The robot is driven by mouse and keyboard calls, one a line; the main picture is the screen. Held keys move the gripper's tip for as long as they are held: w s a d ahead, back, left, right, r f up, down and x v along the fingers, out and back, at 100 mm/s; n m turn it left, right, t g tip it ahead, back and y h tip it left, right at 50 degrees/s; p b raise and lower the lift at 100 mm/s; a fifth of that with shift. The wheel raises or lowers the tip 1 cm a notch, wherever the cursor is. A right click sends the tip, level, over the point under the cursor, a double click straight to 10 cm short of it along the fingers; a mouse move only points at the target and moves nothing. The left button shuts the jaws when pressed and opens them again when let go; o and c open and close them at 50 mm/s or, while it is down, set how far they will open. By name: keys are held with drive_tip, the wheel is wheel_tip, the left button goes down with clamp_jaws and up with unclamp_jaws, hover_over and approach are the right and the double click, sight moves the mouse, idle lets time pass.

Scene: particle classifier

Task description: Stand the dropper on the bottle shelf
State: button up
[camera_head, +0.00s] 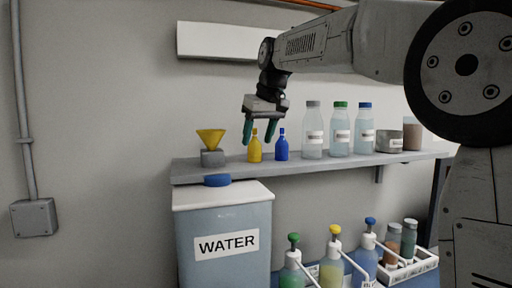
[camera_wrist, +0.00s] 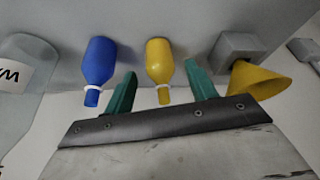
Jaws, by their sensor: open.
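Two small dropper-like bottles stand upright on the wall shelf (camera_head: 300,167): a yellow one (camera_head: 254,149) and a blue one (camera_head: 281,148) to its right. I cannot tell which one is the task's dropper. My gripper (camera_head: 260,138) is open and empty, pointing down over the yellow bottle. In the wrist view, the yellow bottle (camera_wrist: 159,60) shows between the green fingers (camera_wrist: 161,69), with its white-ringed cap toward the gripper. The blue bottle (camera_wrist: 99,61) is outside the fingers, on the left there.
A yellow funnel (camera_head: 210,137) on a grey block stands left of the yellow bottle. Several large clear bottles (camera_head: 313,132) stand to the right. A WATER bin (camera_head: 222,215) is below the shelf's left end, beside pump bottles (camera_head: 331,270) and a white rack (camera_head: 407,268).

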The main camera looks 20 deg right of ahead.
drive_tip(key=a+v, duration=0.1)
drive_tip(key=v, duration=0.7)
drive_tip(key=shift+d, duration=0.45)
drive_tip(key=s+d+f+m+g+h, duration=0.1)
drive_tip(key=s+d+f+m+g, duration=0.1)
drive_tip(key=s+f, duration=3)
drive_tip(key=s+m+g, duration=0.1)
drive_tip(key=s, duration=0.3)
drive_tip(key=shift+f, duration=0.2)
drive_tip(key=shift+s+d, duration=0.1)
